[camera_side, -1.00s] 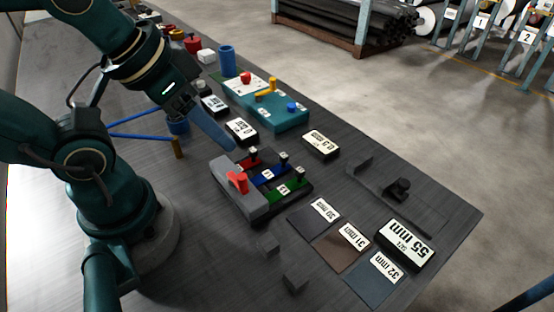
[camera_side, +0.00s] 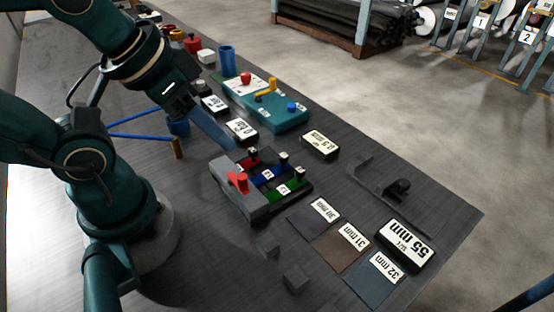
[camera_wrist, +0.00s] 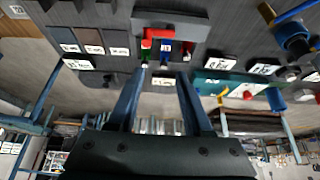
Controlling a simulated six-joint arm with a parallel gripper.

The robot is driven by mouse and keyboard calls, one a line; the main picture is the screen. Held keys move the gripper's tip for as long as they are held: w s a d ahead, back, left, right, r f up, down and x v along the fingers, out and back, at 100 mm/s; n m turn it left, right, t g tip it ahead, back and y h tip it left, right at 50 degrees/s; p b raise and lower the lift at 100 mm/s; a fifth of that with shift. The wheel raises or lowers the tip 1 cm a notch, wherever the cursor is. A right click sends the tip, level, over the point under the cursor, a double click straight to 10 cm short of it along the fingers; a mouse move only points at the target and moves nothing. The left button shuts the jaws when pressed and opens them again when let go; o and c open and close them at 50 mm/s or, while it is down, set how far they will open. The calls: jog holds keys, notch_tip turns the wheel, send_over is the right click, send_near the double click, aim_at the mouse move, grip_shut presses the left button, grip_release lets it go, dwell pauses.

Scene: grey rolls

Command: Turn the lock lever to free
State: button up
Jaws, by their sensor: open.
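A red lever (camera_side: 238,181) sits on top of a grey block (camera_side: 228,190) in the side view. In the wrist view the red lever (camera_wrist: 157,33) looks L-shaped, on the grey block (camera_wrist: 190,18) at the top of the picture. Red, blue and green slots (camera_side: 287,191) with small pegs run out from the block. My gripper (camera_side: 231,146) is above the table, behind the block in the side view. In the wrist view my gripper (camera_wrist: 158,78) is open, with nothing between its two blue-grey fingers and apart from the lever.
A teal box (camera_side: 285,121) with a yellow handle, red knob and blue button stands behind the block. Labelled blocks, including one marked 55 mm (camera_side: 404,244), and flat labelled plates (camera_side: 341,247) lie around.

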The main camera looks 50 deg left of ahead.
aim_at(242, 176)
jog(key=m+g, duration=0.1)
jog(key=m, duration=0.2)
jog(key=w+d+f+m+g, duration=0.1)
jog(key=m+g, duration=0.1)
jog(key=m, duration=0.2)
jog(key=w+m+g, duration=0.1)
jog(key=m, duration=0.2)
jog(key=shift+w+d+f+m, duration=0.1)
jog(key=shift+d+f+m, duration=0.1)
jog(key=shift+d+m, duration=0.15)
jog(key=shift+w+d+f+g, duration=0.1)
jog(key=shift+d+f+g, duration=0.15)
jog(key=shift+g, duration=0.25)
jog(key=shift+d+f+m+g, duration=0.15)
jog(key=shift+f+m+g, duration=0.15)
jog(key=shift+f, duration=2.85)
